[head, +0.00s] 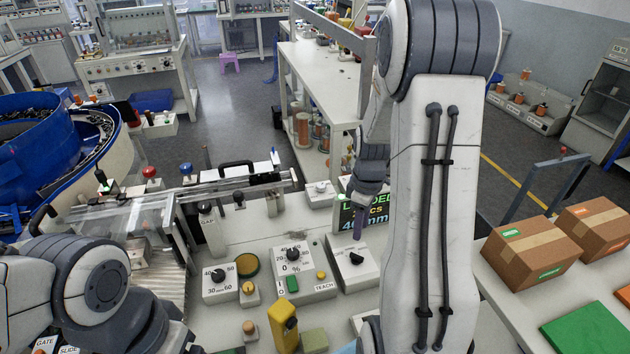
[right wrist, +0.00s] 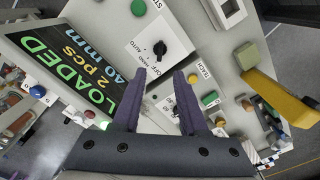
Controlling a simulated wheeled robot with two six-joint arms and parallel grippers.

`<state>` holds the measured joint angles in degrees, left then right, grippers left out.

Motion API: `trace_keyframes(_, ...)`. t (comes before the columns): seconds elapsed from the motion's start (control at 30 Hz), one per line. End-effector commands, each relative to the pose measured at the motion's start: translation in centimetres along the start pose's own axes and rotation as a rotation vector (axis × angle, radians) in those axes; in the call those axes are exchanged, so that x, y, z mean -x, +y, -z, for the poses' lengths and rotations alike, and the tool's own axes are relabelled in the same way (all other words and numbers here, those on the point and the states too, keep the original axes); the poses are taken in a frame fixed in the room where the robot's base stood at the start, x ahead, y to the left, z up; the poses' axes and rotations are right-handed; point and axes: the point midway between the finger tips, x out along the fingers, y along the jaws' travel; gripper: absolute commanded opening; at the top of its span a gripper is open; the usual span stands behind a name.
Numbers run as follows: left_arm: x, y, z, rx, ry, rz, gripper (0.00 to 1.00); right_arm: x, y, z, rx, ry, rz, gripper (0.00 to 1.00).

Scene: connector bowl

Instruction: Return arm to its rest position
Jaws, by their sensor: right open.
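My right arm (head: 432,190) comes down through the right half of the head view. Its gripper (head: 358,230), with purple fingers, is above the control panel, in front of the display. In the right wrist view the two fingers (right wrist: 160,75) stand apart with nothing between them, and the black rotary switch (right wrist: 159,48) shows just beyond their tips. I cannot tell whether they touch the panel. My left arm (head: 85,285) is low at the left edge of the head view; its gripper is not seen.
The display (head: 372,213) reads LOADED, 2 pcs, 40 mm. A dial box (head: 300,268), a yellow lever (head: 285,325) and a switch box (head: 352,262) stand on the bench. The blue bowl feeder (head: 35,150) is left. Cardboard boxes (head: 530,250) are on the right table.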

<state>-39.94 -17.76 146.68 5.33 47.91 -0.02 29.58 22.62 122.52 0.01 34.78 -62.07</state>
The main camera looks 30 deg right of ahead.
Motion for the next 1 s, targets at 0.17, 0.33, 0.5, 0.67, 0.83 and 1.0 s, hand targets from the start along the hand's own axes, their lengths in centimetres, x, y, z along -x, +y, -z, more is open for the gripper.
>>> trace_keyframes(0.17, 0.0, 0.0, 0.0, 0.0, 0.0, 0.0, 0.85, 0.1, -0.2, 0.2, 0.002, 0.001, 0.0, 0.42)
trace_keyframes(0.33, 0.0, 0.0, 0.0, 0.0, 0.0, 0.0, 0.85, 1.9, -3.8, 3.4, 0.02, 0.011, -0.005, 0.42)
trace_keyframes(0.5, 0.0, 0.0, 0.0, 0.0, 0.0, 0.0, 0.85, 5.2, -13.0, 7.9, 0.043, 0.033, -0.001, 0.42)
trace_keyframes(0.67, 0.0, 0.0, 0.0, 0.0, 0.0, 0.0, 0.85, 7.6, -22.5, 8.6, 0.058, 0.05, 0.019, 0.42)
trace_keyframes(0.83, 0.0, 0.0, 0.0, 0.0, 0.0, 0.0, 0.85, 9.2, -30.4, 6.2, 0.072, 0.057, 0.048, 0.42)
trace_keyframes(1.0, 0.0, 0.0, 0.0, 0.0, 0.0, 0.0, 0.85, 9.8, -34.4, 3.5, 0.076, 0.054, 0.068, 0.42)
